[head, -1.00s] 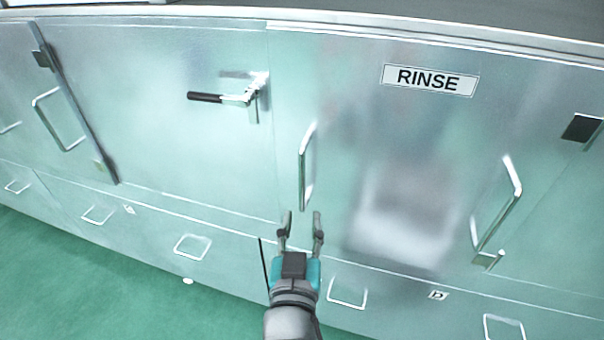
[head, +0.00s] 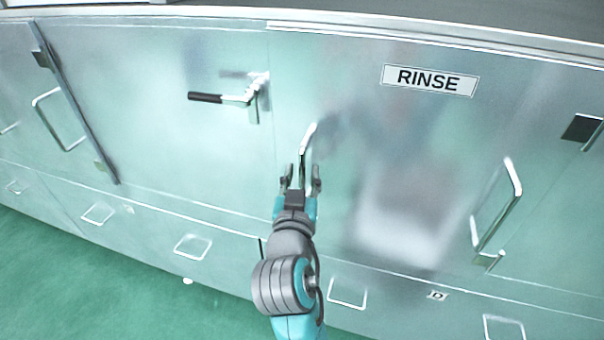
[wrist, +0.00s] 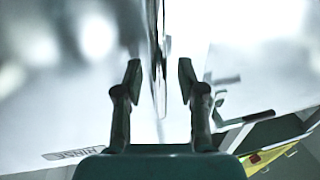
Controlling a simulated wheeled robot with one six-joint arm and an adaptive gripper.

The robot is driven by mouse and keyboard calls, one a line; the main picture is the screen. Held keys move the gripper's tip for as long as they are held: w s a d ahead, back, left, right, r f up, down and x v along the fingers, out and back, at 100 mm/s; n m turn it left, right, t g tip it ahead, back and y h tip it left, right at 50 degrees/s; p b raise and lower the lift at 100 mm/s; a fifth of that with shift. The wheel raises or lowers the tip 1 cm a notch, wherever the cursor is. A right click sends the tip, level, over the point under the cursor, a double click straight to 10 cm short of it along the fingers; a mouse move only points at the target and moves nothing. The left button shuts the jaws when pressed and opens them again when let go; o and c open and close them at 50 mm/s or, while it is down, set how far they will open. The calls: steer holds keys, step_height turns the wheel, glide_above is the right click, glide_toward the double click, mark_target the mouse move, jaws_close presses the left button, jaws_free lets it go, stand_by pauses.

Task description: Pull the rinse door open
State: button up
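The rinse door (head: 370,160) is a brushed metal panel with a RINSE label (head: 430,80) and looks shut. Its upright bar handle (head: 307,140) is near the left edge of the panel. My gripper (head: 301,178) is open at the handle's lower part, one finger on each side of it. In the wrist view the handle (wrist: 160,70) runs between the two open fingertips of my gripper (wrist: 160,80), with gaps visible on both sides. The label also shows upside down at the lower left of the wrist view (wrist: 72,154). The handle's lower end is hidden behind my gripper.
A lever latch with a black grip (head: 225,97) sticks out of the panel left of the handle. Another bar handle (head: 500,210) is on the right. Drawer pulls, such as one below (head: 347,292), line the lower row. Green floor (head: 80,290) is clear at the lower left.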

steer(key=shift+w, duration=0.3)
jaws_close()
steer(key=shift+s, duration=0.15)
